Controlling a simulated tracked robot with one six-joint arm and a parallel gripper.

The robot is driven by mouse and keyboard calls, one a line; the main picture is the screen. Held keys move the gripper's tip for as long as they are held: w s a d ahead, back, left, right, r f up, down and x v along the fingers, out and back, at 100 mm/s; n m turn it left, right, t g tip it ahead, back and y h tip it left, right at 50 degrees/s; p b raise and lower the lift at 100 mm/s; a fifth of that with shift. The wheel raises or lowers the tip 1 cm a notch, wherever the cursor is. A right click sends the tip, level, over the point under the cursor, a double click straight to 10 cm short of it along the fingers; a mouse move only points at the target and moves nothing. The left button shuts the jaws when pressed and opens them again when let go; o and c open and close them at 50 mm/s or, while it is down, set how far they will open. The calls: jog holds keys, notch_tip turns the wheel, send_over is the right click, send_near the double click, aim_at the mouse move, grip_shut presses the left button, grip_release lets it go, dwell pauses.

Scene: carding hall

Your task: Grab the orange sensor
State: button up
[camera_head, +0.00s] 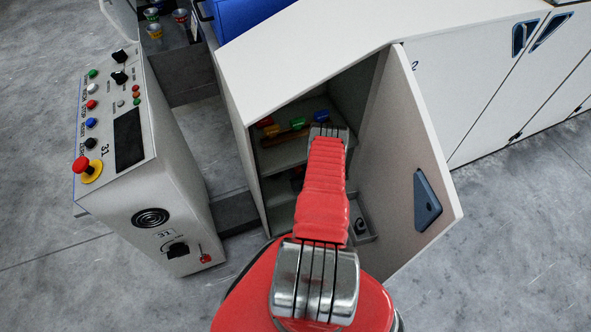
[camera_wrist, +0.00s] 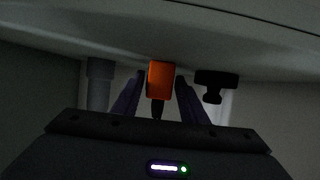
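The orange sensor (camera_wrist: 160,80) shows in the wrist view as an upright orange block with a dark, narrow stem below it. Its top meets the edge of a pale surface that spans the upper picture. My gripper (camera_wrist: 159,78) has its two purple fingers on either side of the sensor, with slim gaps, so it looks open. Whether the sensor is level with the fingertips or beyond them is hard to tell. In the head view my arm reaches into the open cabinet (camera_head: 320,52); my gripper is hidden there, and I cannot pick out the sensor.
In the wrist view a grey cylinder (camera_wrist: 99,82) stands left of the fingers and a black knob (camera_wrist: 216,82) right. In the head view, the cabinet door (camera_head: 405,150) stands open at right and a control console (camera_head: 160,190) at left. Small coloured items lie on an inner shelf.

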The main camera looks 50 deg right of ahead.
jog(key=c, duration=0.8)
jog(key=shift+c, duration=0.2)
jog(key=shift+r, duration=0.1)
